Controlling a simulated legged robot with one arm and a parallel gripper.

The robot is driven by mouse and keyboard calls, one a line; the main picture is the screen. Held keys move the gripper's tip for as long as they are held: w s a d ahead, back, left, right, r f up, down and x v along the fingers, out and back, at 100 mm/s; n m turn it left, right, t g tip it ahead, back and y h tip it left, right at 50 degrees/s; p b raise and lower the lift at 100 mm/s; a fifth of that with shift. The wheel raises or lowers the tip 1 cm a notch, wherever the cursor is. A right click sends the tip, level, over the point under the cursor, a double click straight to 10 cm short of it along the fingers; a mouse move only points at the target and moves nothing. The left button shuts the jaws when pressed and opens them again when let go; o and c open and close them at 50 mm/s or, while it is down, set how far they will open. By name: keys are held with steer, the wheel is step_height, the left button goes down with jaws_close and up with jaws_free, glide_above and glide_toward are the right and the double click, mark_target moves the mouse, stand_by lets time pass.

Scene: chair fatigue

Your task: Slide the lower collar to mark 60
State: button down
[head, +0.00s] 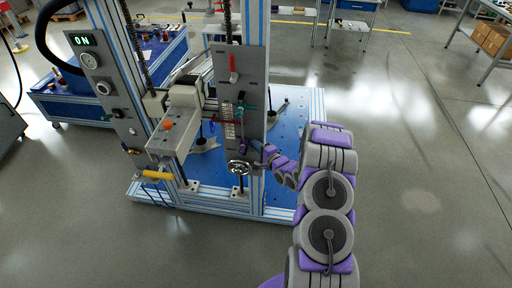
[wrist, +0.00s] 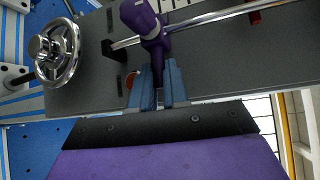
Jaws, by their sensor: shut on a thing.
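The purple lower collar (wrist: 144,18) sits around a shiny rod (wrist: 215,18), with its stem pointing toward me. My gripper (wrist: 161,72) is shut on this stem, its two blue fingers on either side. In the head view the lower collar (head: 243,146) is small, low on the grey panel just above the handwheel, with my gripper (head: 254,146) at its right. A teal upper collar (head: 240,110) is higher on the same panel. A white scale (head: 229,130) runs beside the rod; its numbers are too small to read.
A chrome handwheel (wrist: 57,52) stands out from the panel (wrist: 105,75) below the collar. A red lever (head: 232,68) is higher up. The aluminium frame (head: 255,25) rises over a blue base plate (head: 210,170). Floor at the right is clear.

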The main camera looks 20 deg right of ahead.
steer(key=shift+a, duration=0.4)
step_height(320, 180, up, 5)
steer(key=p, duration=0.5)
steer(key=shift+a, duration=0.1)
steer(key=shift+f, duration=0.1)
steer(key=c, duration=1.5)
jaws_free()
steer(key=o, duration=0.4)
steer(key=shift+a, duration=0.25)
steer(key=p+v, duration=0.1)
steer(key=v, duration=0.4)
steer(key=p+v, duration=0.1)
steer(key=v, duration=0.5)
steer(key=d+p+v, duration=0.1)
steer(key=v, duration=0.5)
steer(key=shift+s, duration=0.1)
